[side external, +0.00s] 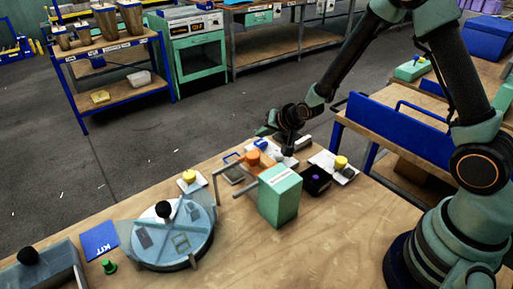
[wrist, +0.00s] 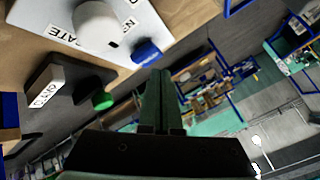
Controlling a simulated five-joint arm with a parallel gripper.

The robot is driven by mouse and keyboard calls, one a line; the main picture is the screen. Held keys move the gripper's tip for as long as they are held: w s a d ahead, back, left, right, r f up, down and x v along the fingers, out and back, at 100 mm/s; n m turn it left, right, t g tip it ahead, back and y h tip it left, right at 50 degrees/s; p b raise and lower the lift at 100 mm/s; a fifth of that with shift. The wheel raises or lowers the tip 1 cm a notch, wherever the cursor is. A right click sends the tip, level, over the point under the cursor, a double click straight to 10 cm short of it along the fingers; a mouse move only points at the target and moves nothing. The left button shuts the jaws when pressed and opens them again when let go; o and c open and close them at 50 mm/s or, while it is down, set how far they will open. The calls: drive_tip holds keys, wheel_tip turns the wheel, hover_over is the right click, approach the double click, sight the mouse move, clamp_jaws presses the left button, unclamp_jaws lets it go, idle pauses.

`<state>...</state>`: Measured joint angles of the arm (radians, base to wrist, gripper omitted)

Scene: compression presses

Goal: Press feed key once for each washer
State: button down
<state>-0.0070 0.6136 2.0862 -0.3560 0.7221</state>
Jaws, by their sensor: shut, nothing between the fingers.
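My gripper (side external: 289,150) points down at the back of the bench, behind a green box (side external: 279,197). In the wrist view its fingers (wrist: 160,76) are together with nothing between them. Near the fingertips are a small blue piece (wrist: 147,52) and a green round button (wrist: 103,101); I see no clear contact. A white plate (wrist: 76,18) with partly readable lettering carries a pale round knob (wrist: 97,22). A dark block has a white labelled top (wrist: 45,86). I cannot tell which part is the feed key, and I cannot make out any washers.
A round turntable (side external: 196,250) with a black knob stands front left, beside a blue KIT mat (side external: 99,240) and a green peg (side external: 108,267). Yellow knobs (side external: 189,176) (side external: 341,162), an orange knob (side external: 253,158) and a dark box (side external: 316,180) crowd the back. The front right bench is clear.

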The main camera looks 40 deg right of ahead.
sight(263, 144)
drive_tip(key=shift+f, duration=0.15)
drive_tip(key=shift+a+f, duration=0.1)
drive_tip(key=shift+f, duration=0.2)
drive_tip(key=shift+f, duration=0.5)
idle(1.2)
drive_tip(key=shift+r, duration=0.9)
drive_tip(key=shift+r, duration=2.5)
idle(0.6)
